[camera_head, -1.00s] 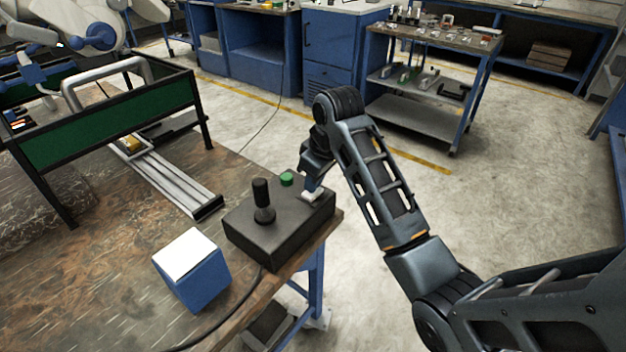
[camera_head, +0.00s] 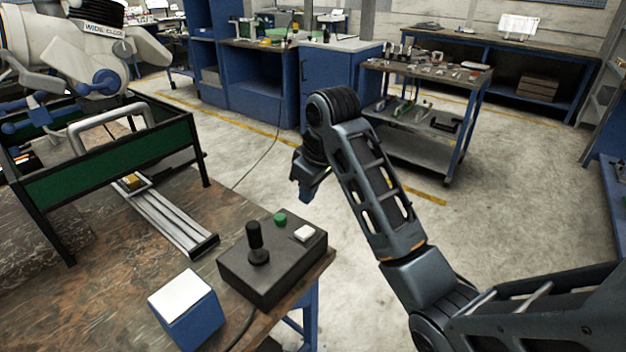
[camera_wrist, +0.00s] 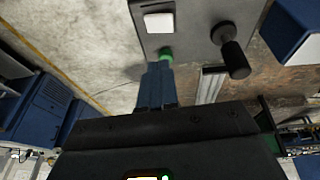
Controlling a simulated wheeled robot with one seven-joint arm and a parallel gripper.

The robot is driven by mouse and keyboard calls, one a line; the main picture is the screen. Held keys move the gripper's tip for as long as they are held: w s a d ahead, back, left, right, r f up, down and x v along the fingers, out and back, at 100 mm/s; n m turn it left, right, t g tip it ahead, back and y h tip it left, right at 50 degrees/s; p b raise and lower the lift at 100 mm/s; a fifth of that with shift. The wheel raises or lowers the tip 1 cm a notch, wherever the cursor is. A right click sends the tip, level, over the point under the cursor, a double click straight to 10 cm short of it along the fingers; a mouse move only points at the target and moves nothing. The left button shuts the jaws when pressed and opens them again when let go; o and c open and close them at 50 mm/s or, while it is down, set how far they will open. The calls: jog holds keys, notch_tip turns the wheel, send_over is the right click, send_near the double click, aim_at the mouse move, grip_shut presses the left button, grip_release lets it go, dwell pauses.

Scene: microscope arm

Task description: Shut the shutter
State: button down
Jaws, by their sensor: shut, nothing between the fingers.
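A dark control box (camera_head: 240,278) sits at the table's front right corner. On it are a black joystick (camera_head: 256,245), a green button (camera_head: 280,219) and a white square button (camera_head: 304,233). In the wrist view the white button (camera_wrist: 159,22) and green button (camera_wrist: 166,55) show beside the joystick (camera_wrist: 231,52). My gripper (camera_head: 305,196) is shut and empty above and behind the box, clear of the white button. In the wrist view its fingertips (camera_wrist: 160,68) overlap the view near the green button. I cannot tell which part is the shutter.
A blue block with a white top (camera_head: 185,305) stands left of the box. A green-panelled frame (camera_head: 110,158) with a metal handle and rail (camera_head: 160,210) stands at left. A white microscope-like arm (camera_head: 95,50) hangs above it. Open floor lies to the right.

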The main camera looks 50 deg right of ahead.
jog(key=shift+v, duration=2.05)
jog(key=shift+s+a, duration=0.15)
jog(key=shift+a, duration=0.05)
jog(key=shift+d, duration=0.1)
